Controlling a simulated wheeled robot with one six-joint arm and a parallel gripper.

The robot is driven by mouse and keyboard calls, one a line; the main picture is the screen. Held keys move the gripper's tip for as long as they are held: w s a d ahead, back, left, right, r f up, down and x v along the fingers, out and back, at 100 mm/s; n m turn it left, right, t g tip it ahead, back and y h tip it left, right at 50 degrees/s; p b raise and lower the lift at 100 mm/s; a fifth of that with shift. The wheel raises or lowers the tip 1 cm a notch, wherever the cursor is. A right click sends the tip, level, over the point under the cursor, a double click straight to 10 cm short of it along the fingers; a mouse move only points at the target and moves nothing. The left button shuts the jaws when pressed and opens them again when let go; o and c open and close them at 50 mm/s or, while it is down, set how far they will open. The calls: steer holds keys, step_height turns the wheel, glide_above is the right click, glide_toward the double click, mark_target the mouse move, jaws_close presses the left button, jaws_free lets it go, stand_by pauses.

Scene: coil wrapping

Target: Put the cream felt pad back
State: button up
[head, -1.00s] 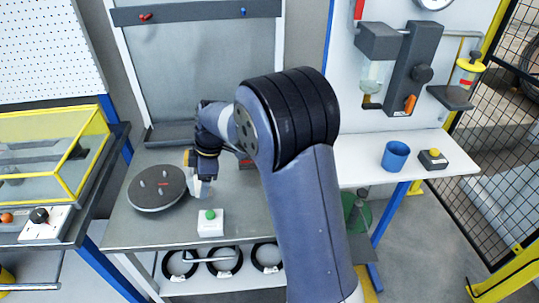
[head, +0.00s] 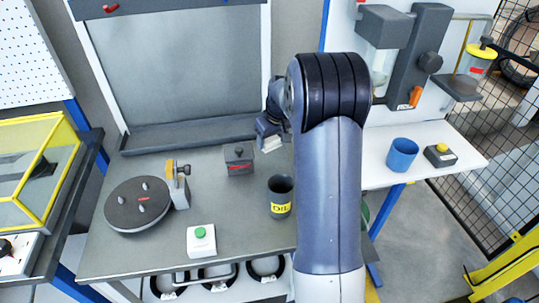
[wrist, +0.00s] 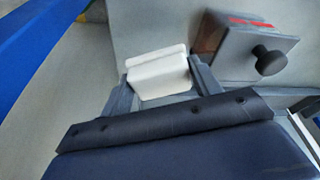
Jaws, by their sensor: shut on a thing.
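The cream felt pad (wrist: 158,74) is a pale block between the two fingers of my gripper (wrist: 160,88) in the wrist view. My gripper is shut on it. In the head view my gripper (head: 268,140) is at the back right of the grey workbench (head: 225,195), with the pad (head: 271,144) showing pale at its tip. It is to the right of a dark lidded box (head: 238,160) with a knob and a red mark. That box also shows at the upper right of the wrist view (wrist: 240,50). My arm hides part of the bench's right side.
A dark round plate (head: 120,210) with several pegs is at the bench's left, beside an upright grey-and-orange piece (head: 178,185). A dark cup (head: 280,198) with a yellow label stands near my arm. A white green-button box (head: 201,240) is at the front edge. A blue cup (head: 402,155) stands on the right shelf.

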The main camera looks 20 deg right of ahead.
mark_target(271, 146)
steer(key=shift+f, duration=3.25)
steer(key=o, duration=0.7)
steer(key=shift+c, duration=0.2)
steer(key=shift+r, duration=0.1)
steer(key=shift+r, duration=0.55)
steer(key=v, duration=1.1)
steer(key=shift+s, duration=0.2)
steer(key=shift+f, duration=0.1)
steer(key=x, duration=1.2)
steer(key=shift+f, duration=0.35)
steer(key=shift+r, duration=2.05)
